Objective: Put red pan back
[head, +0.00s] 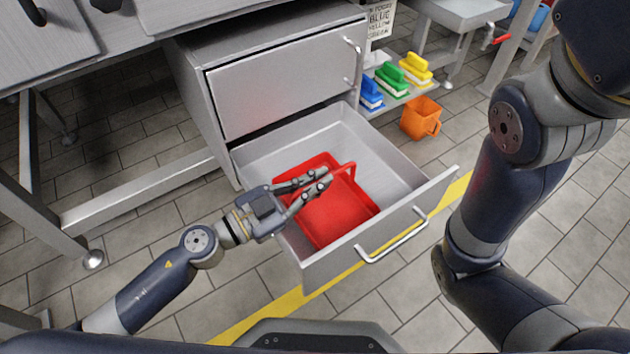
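The red pan (338,217) lies inside the open grey drawer (403,187), with its flat part toward the drawer's front. A raised red handle (343,169) shows at its far right. My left gripper (320,176) reaches over the drawer's left side and is above the pan. Its two fingertips are close together at the handle. The fingers cover part of the handle, so I cannot tell whether they grip it or are only beside it. My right arm shows at the right, but its gripper is not in view.
The closed upper drawer (285,85) is above the open one. An orange bucket (420,118) stands right of the cabinet, near blue (371,92), green (391,80) and yellow (415,69) brushes on a low shelf. The right half of the drawer is empty.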

